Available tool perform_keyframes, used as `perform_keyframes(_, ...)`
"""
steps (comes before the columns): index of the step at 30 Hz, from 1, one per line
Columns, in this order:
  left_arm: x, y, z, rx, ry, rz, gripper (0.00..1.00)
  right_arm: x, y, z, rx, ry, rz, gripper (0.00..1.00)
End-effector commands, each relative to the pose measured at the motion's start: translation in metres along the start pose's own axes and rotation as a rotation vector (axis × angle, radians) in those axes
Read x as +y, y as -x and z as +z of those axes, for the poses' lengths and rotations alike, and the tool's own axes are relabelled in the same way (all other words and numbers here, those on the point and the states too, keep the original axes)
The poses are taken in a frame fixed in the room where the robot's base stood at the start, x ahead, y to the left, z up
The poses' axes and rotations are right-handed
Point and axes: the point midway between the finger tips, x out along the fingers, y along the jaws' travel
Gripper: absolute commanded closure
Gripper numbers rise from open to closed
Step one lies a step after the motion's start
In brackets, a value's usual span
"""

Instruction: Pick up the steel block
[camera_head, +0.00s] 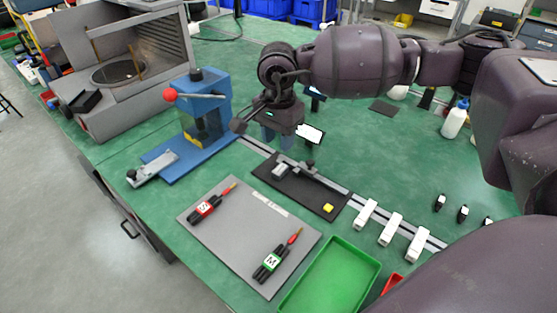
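A small light-grey block (281,169), which looks like the steel block, lies on the left part of a black plate (300,187) on the green bench. My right gripper (277,138) hangs above and behind it, pointing down. Its two fingers look apart, with nothing clearly seen between them. The gripper and block appear separate. My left gripper is not in view.
A blue press (206,105) stands left of the gripper. White blocks (391,229) line a rail to the right. A white bottle (455,119) stands at the right back.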

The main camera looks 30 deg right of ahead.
Motion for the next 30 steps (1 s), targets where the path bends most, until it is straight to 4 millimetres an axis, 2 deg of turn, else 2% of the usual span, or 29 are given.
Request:
perform_keyframes(5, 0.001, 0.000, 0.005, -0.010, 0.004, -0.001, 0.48, 0.000, -0.015, -0.001, 0.001, 0.001, 0.005, 0.61)
perform_keyframes(11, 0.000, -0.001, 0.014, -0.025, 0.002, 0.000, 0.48, 0.000, -0.044, -0.001, 0.000, 0.001, 0.005, 0.61)
perform_keyframes(20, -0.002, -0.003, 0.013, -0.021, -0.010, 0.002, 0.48, -0.001, -0.065, -0.003, 0.001, 0.000, 0.003, 0.61)
perform_keyframes(30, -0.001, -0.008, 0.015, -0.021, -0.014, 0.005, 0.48, -0.003, -0.107, -0.008, 0.000, 0.000, 0.005, 0.61)
